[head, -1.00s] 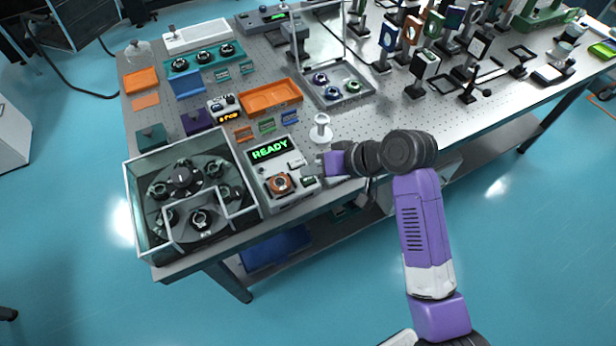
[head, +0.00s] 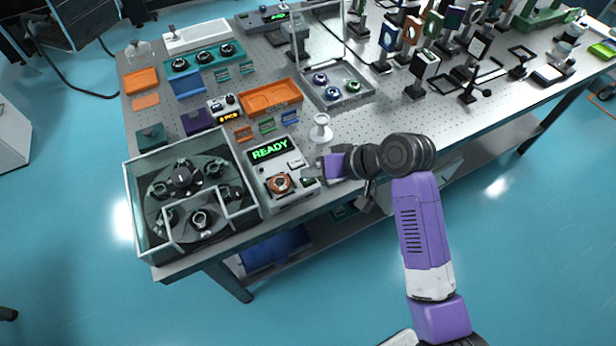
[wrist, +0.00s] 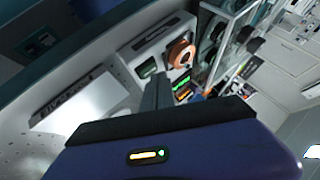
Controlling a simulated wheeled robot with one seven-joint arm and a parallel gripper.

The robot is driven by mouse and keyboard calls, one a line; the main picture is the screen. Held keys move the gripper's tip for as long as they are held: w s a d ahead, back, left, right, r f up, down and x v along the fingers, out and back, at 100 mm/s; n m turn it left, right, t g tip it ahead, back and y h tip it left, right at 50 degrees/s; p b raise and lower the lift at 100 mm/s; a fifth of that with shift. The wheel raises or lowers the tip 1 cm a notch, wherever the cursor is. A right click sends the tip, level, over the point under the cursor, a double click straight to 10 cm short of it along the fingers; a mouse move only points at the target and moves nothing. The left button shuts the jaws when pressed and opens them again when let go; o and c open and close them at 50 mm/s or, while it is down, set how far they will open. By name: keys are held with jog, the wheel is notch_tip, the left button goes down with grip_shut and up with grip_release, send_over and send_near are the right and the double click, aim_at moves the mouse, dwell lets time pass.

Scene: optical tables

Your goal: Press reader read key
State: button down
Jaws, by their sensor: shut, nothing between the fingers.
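The reader (head: 287,196) is a light grey box at the table's front edge, with a green READY display (head: 270,149) and an orange-brown round seat (head: 280,183). A pale key (head: 296,163) and a dark green key (head: 308,181) sit on its right part. In the wrist view the orange seat (wrist: 180,53) and a dark green key (wrist: 146,68) show. My gripper (head: 318,168) is shut and empty, at the reader's right side, close to the keys. Its finger (wrist: 156,92) points at the reader. I cannot tell whether it touches a key.
A glass-walled carousel (head: 182,180) stands left of the reader. A white spool-shaped stand (head: 321,130) is just behind my gripper. Orange tray (head: 270,97) and small coloured holders lie behind the reader. Optics on posts crowd the table's back right. The table front right of my gripper is clear.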

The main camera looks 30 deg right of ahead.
aim_at(312, 181)
jog(key=shift+f, duration=0.45)
dwell(0.7)
jog(key=shift+r, duration=0.1)
jog(key=shift+r+p, duration=0.75)
jog(key=shift+p, duration=0.1)
notch_tip(312, 181, up, 5)
jog(key=p, duration=0.5)
jog(key=shift+r, duration=0.1)
dwell(0.8)
